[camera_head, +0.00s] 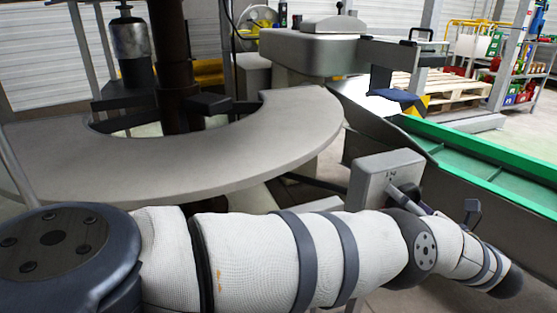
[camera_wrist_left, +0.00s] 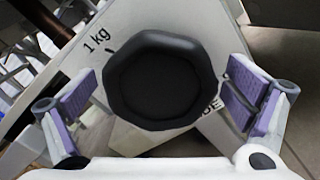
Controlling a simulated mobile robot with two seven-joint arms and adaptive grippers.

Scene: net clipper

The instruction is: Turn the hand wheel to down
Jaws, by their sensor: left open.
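The hand wheel (camera_wrist_left: 160,80) is a black, roughly octagonal knob on a light grey panel (camera_wrist_left: 95,60) in the left wrist view. A "1 kg" label stands at its upper left, and partly hidden lettering at its right. My left gripper (camera_wrist_left: 160,93) is open, with one purple-padded finger on each side of the wheel. Gaps show between both pads and the wheel, so it is not gripped. In the head view a small grey box (camera_head: 387,176) stands beyond my left arm; my arm partly hides its lower part. My right gripper is in neither view.
A grey, curved table (camera_head: 240,165) stands at the left, behind my arm. A green-edged conveyor (camera_head: 480,165) runs along the right. A grey machine housing (camera_head: 312,50) is at the back, with pallets (camera_head: 445,88) and shelving farther off.

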